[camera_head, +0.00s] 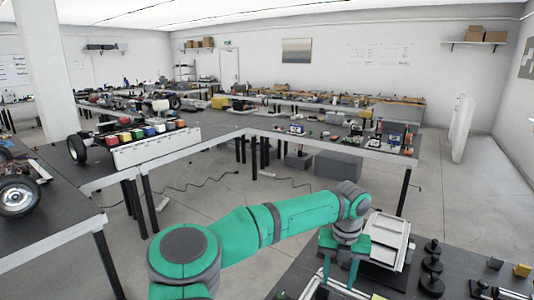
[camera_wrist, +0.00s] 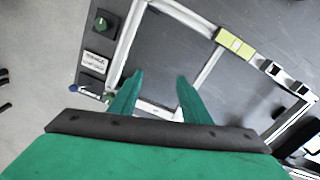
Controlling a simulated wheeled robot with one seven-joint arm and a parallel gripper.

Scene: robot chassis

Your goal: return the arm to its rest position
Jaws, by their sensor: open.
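My green arm reaches from the lower left to the right in the head view. My gripper (camera_head: 340,268) points down at its end, low over the near table at the lower right. In the wrist view my gripper (camera_wrist: 158,88) shows two green fingers spread apart with nothing between them. Below the fingers is a white-edged frame (camera_wrist: 206,70) on a dark surface. Whether the fingertips touch anything is not clear.
A white and grey device (camera_head: 388,240) stands close beside my gripper. Dark round knob-like parts (camera_head: 431,265) and a yellow block (camera_head: 522,270) lie to the right. Floor (camera_head: 230,205) separates this table from the long workbench (camera_head: 370,152) behind.

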